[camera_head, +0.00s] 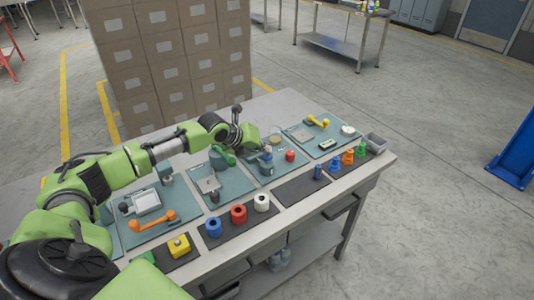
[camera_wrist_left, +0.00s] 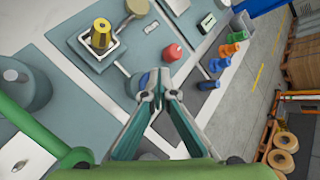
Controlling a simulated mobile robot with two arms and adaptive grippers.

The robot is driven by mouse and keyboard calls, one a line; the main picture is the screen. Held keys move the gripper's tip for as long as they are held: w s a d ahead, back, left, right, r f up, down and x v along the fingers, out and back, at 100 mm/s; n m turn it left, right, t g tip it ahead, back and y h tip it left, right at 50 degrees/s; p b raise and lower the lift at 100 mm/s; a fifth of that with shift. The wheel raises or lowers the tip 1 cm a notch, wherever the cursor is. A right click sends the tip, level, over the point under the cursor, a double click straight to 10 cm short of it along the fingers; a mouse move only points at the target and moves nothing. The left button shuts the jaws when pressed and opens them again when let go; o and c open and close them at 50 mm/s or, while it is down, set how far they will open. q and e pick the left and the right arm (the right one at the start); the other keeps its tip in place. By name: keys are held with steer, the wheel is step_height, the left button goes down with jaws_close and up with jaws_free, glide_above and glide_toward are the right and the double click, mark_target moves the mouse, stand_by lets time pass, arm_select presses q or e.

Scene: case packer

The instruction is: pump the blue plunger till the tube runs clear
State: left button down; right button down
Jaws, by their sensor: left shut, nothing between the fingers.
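My left gripper (camera_head: 262,158) is over the middle-right teal panel (camera_head: 283,167), its fingers pointing down. In the left wrist view the fingertips (camera_wrist_left: 155,92) are together with nothing between them. The blue plunger (camera_wrist_left: 141,82) shows just beyond the fingertips, partly hidden by them; I cannot tell whether they touch it. On the same panel, an amber-yellow cylinder (camera_wrist_left: 101,34), perhaps the tube, stands on a square metal base. Its contents are too small to judge. My right gripper is not in view.
A red knob (camera_head: 290,156) is close beside the left gripper. Blue, red and white rings (camera_head: 238,214) and several coloured pieces (camera_head: 347,158) line the bench's front. A yellow-handled device (camera_head: 318,122) is on the right panel. Stacked boxes (camera_head: 175,60) stand behind.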

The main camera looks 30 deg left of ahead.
mark_target(265, 156)
arm_select(q)
steer(key=shift+s+d+f+b, duration=0.1)
steer(key=shift+f+b, duration=0.2)
steer(key=shift+f, duration=0.45)
stand_by(0.4)
steer(key=shift+r+p, duration=1.5)
steer(key=shift+r, duration=0.3)
steer(key=shift+r, duration=0.3)
step_height(265, 156, up, 4)
steer(key=p, duration=0.4)
steer(key=shift+r, duration=0.25)
